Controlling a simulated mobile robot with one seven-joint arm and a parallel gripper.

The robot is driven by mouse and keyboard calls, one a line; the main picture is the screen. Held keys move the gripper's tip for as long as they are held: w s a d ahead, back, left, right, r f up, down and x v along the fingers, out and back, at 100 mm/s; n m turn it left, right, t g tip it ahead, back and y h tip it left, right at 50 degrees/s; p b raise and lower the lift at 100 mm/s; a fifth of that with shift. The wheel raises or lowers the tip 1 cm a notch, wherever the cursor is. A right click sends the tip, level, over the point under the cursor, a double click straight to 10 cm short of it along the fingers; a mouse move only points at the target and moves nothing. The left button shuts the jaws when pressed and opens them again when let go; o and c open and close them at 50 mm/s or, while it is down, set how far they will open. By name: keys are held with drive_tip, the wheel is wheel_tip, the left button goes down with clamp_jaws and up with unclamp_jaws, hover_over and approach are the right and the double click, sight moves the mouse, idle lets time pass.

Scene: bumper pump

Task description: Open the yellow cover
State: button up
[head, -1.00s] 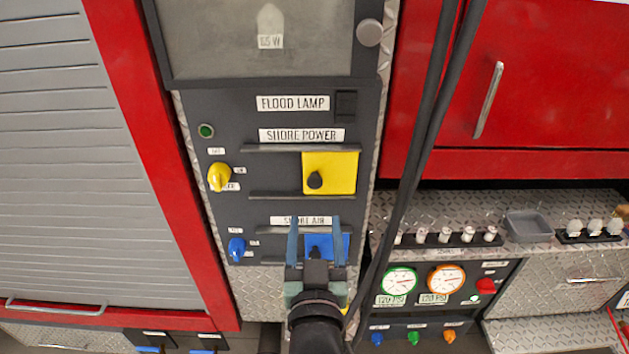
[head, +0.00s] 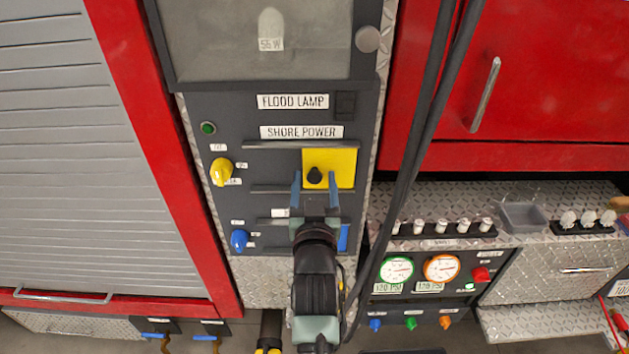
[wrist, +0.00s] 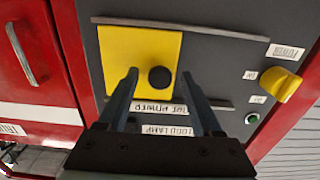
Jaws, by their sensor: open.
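The yellow cover (head: 342,165) is a square plate with a black knob (head: 316,175), set between two dark rails under the SHORE POWER label. The cover also shows in the wrist view (wrist: 125,52), its knob (wrist: 160,78) near its edge. My gripper (head: 315,176) is open, its two blue-grey fingers pointing up at the cover's lower part. In the wrist view the fingertips (wrist: 159,74) appear on either side of the knob, with no visible contact. I cannot tell how deep the knob lies between them.
A yellow rotary switch (head: 221,172) and a blue one (head: 240,240) sit left on the panel. A blue cover (head: 343,238) is mostly hidden behind my gripper. Black cables (head: 420,130) hang close on the right. A red cabinet door (head: 560,70) is beyond them.

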clamp_jaws()
idle(1.4)
